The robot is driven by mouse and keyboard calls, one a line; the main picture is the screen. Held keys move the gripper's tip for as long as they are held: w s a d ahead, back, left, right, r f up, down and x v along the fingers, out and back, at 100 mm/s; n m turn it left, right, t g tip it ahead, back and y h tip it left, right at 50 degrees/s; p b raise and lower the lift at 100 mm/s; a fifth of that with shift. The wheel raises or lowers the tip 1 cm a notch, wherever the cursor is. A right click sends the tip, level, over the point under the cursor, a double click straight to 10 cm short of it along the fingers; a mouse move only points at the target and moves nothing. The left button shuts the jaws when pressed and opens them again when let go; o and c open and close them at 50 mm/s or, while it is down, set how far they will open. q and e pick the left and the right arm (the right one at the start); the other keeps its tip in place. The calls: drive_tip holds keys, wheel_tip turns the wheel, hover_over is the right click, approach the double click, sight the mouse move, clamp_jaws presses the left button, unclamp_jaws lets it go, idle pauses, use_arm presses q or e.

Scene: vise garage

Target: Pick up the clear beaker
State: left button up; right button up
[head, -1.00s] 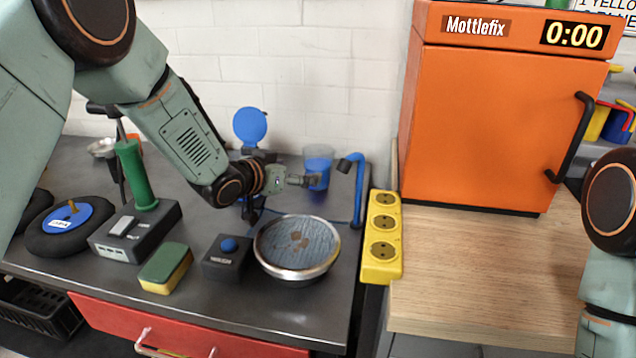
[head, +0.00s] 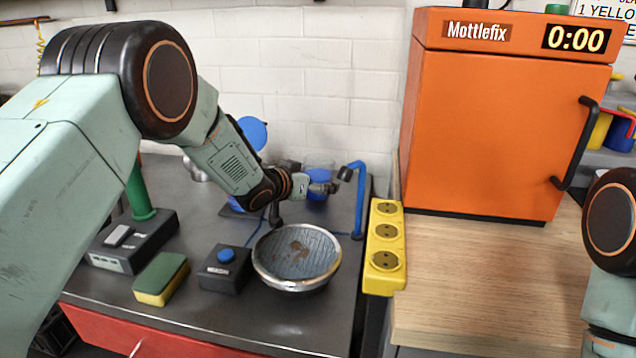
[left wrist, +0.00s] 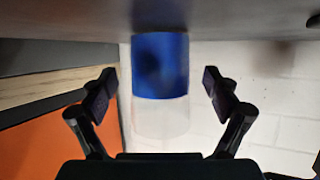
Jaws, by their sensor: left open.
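The clear beaker (head: 319,172) holds something blue and stands at the back of the dark metal bench (head: 225,325). In the head view its lower front is partly hidden behind my left gripper (head: 328,187). In the left wrist view, which is upside down, the beaker (left wrist: 160,68) shows between the two spread fingers of my left gripper (left wrist: 160,86), with a gap on each side. My left gripper is open and appears not to touch the beaker. My right gripper is out of view.
A blue curved tap (head: 359,195) stands just right of the beaker. A round metal bowl (head: 297,256), a black button box (head: 225,268) and a sponge (head: 161,278) are in front. A yellow socket strip (head: 385,245) and orange oven (head: 505,120) are right.

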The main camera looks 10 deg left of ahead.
use_arm(q)
drive_tip(key=shift+r, duration=0.1)
drive_tip(key=c, duration=1.4)
drive_tip(key=shift+r, duration=0.2)
wheel_tip(320, 180, up, 9)
drive_tip(key=p, duration=0.3)
drive_tip(key=shift+r, duration=0.2)
